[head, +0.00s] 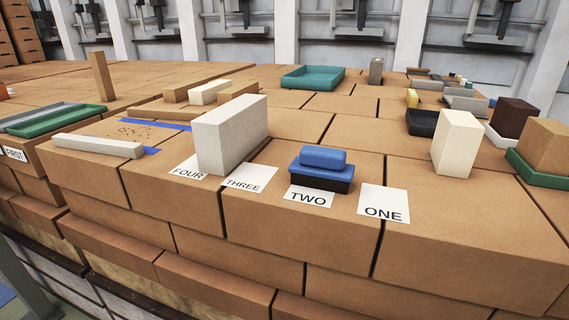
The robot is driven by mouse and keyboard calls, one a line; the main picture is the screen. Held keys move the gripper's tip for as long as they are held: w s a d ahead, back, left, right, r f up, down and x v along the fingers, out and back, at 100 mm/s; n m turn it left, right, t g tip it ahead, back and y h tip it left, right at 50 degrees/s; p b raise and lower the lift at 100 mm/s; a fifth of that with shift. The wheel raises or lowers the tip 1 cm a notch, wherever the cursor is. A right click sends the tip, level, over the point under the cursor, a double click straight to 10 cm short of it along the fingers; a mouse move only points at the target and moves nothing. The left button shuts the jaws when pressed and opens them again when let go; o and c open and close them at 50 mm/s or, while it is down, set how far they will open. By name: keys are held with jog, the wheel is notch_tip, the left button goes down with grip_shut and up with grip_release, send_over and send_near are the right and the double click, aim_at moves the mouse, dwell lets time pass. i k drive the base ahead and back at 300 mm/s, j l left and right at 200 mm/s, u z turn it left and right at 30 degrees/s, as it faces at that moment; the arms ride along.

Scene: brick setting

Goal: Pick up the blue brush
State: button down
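The blue brush (323,160) sits on the brick surface in the middle of the head view, near the front edge. It has a rounded blue grip on top, a wider blue body below it and a dark, almost black underside. It rests just behind the white card marked TWO (309,196). Nothing covers it. My gripper does not show in this view.
A tall grey block (228,138) stands left of the brush, by the cards FOUR and THREE (246,178). The card ONE (384,204) lies to the right. A cream block (456,143) stands farther right. A teal tray (313,77) lies behind. Bare brick surrounds the brush.

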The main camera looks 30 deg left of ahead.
aim_at(315, 167)
jog(key=u, duration=1.05)
